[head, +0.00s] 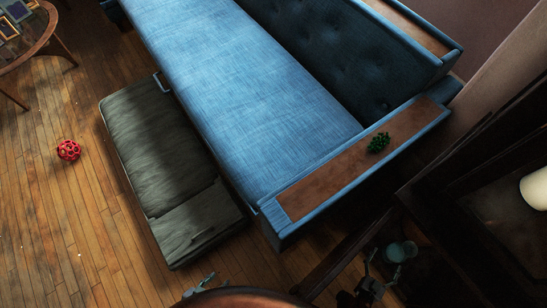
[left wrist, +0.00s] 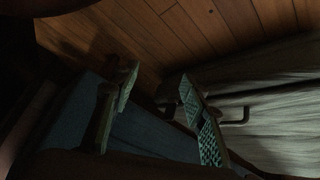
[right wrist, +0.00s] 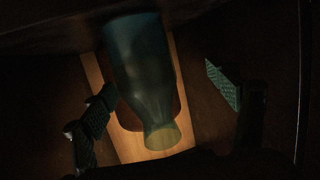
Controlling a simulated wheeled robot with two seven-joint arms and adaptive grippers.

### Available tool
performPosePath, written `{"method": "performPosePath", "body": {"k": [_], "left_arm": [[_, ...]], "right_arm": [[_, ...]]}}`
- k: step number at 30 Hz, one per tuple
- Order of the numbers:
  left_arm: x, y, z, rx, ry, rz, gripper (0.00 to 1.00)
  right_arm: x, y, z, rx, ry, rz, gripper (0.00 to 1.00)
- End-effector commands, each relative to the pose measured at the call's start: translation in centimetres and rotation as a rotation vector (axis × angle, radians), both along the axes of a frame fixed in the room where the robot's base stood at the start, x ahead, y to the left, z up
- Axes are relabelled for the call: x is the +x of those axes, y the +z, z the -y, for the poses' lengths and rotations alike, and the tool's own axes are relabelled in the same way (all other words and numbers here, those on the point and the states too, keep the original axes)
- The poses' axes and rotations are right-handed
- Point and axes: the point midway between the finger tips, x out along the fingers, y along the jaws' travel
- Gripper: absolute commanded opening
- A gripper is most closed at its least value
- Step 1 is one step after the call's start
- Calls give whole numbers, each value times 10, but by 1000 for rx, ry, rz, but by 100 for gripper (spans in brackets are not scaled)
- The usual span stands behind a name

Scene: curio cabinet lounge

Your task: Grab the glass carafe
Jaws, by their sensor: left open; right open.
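The glass carafe (head: 400,251) is a teal, see-through vessel in the dark cabinet area at the lower right of the head view. In the right wrist view the carafe (right wrist: 143,70) narrows toward a pale yellowish round end near the camera. My right gripper (head: 381,270) is open just beside it in the head view. In the right wrist view its fingers (right wrist: 162,82) are spread on either side of the carafe, with gaps on both sides. My left gripper (head: 207,282) is open and empty near the grey ottoman; its fingers (left wrist: 158,85) also show in the left wrist view.
A blue sofa (head: 240,95) with a wooden armrest (head: 340,175) fills the middle; a small green object (head: 379,142) lies on the armrest. The grey ottoman (head: 160,150) stands alongside. Dark cabinet woodwork (head: 460,180) surrounds the carafe. A red ball (head: 68,150) lies on open floor.

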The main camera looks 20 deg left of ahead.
Motion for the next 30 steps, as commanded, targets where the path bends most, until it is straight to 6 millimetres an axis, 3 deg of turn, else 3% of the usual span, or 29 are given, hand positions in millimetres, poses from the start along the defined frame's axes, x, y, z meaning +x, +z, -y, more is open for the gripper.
{"method": "performPosePath", "body": {"k": [1,5,16,23,30], "left_arm": [[2,-5,4,-11,2,5,40],[19,8,11,-36,8,43,40],[28,24,17,-59,20,66,40],[27,23,17,-58,18,70,40],[24,14,15,-57,11,103,40]], "right_arm": [[4,-14,7,-11,-33,26,81],[15,-11,21,-39,-102,101,81],[32,4,36,-73,-174,199,81],[34,5,38,-74,-173,200,81],[52,4,50,-75,-171,197,81]]}}
